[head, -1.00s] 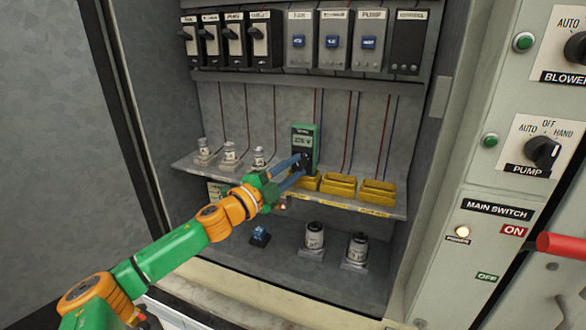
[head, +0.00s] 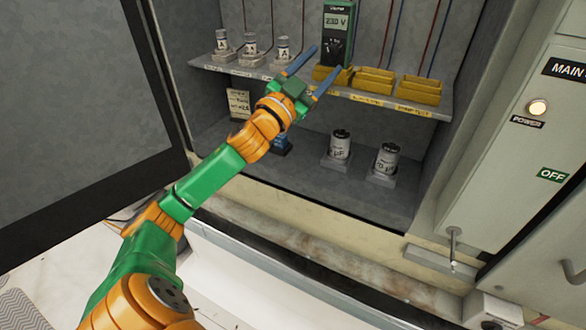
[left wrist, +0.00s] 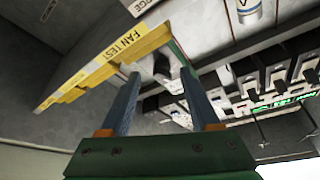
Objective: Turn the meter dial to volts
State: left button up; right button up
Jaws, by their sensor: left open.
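The meter (head: 338,22) is a green and black handheld unit standing upright at the back of the middle shelf. Nothing shows between the fingers. In the left wrist view, the open left gripper (left wrist: 160,75) has a dark and white shape beyond its tips, with a green edge beside it. My right gripper is not in view.
Yellow bins (head: 372,82) stand on the shelf (head: 400,101) right of the meter, close to the fingers. Small labelled cylinders (head: 251,46) stand to the left. Larger capacitors (head: 340,146) stand below. The cabinet's right panel has a lit power lamp (head: 538,107).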

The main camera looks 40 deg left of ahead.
pick_arm(q)
jog(key=f+b+v, duration=0.1)
jog(key=b+v, duration=0.2)
jog(key=v, duration=0.3)
jog(key=s+f+n+g, duration=0.1)
jog(key=f+g, duration=0.2)
jog(key=f, duration=0.7)
jog(key=s+d+f+n+g+y+p, duration=0.1)
jog(key=f+g, duration=0.3)
jog(key=f, duration=0.7)
jog(key=s+f+n+g+y, duration=0.1)
jog(key=s+f+n+g, duration=0.1)
jog(key=f, duration=0.8)
jog(key=shift+s+d+f+g+p, duration=0.2)
jog(key=shift+s+d+g+p, duration=0.1)
jog(key=shift+s+g, duration=0.35)
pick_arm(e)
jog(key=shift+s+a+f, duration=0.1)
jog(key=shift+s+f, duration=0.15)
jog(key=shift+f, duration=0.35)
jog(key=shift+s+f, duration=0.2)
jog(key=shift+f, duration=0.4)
